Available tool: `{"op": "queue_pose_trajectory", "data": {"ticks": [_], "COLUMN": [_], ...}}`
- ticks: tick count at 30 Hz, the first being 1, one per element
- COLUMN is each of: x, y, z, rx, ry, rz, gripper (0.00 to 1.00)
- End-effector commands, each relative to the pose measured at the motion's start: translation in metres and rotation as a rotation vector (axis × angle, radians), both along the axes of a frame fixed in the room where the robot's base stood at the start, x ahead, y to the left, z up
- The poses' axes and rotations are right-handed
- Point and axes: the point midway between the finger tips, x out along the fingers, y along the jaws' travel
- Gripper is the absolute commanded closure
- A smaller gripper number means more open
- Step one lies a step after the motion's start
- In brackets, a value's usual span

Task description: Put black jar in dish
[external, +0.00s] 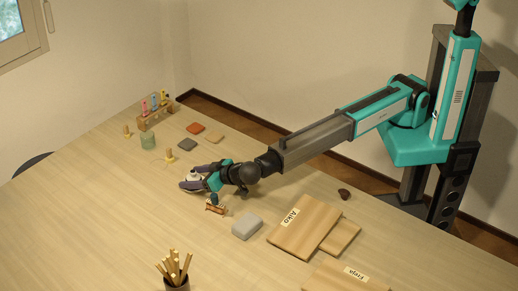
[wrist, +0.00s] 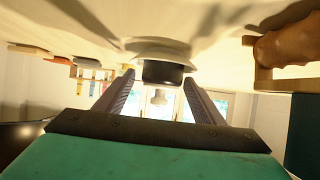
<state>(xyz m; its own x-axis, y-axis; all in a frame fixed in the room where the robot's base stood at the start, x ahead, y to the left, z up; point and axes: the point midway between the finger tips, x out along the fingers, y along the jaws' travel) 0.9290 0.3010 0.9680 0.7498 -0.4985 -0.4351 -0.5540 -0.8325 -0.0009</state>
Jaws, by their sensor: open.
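My gripper (wrist: 162,82) is open, with its two grey fingers low over the table in the external view (external: 190,181). The black jar (wrist: 163,73) shows as a short dark cylinder between the fingertips in the wrist view, where the table fills the top. Gaps show between the jar and both fingers. A pale round shape, apparently the dish (wrist: 158,46), lies at the jar's foot, and the jar seems to stand in or on it. In the external view the fingers partly hide both, so exact seating cannot be told.
A small wooden piece (external: 214,209) stands close beside my gripper, and a grey block (external: 247,226) is nearer the front. Wooden boards (external: 304,225) lie to the right. A vial rack (external: 155,118) and green jar (external: 148,142) are at the back.

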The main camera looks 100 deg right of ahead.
Motion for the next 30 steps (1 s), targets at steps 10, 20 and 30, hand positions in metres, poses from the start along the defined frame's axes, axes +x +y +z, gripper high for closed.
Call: {"op": "queue_pose_trajectory", "data": {"ticks": [10, 20, 30], "x": [0.0, -0.011, -0.048], "y": [0.0, 0.007, 0.032], "z": [0.006, 0.016, 0.036], "rx": [0.0, 0.001, 0.001], "ry": [0.0, -0.002, -0.002], "rz": [0.0, 0.001, 0.001], "gripper": [0.37, 0.37, 0.37]}}
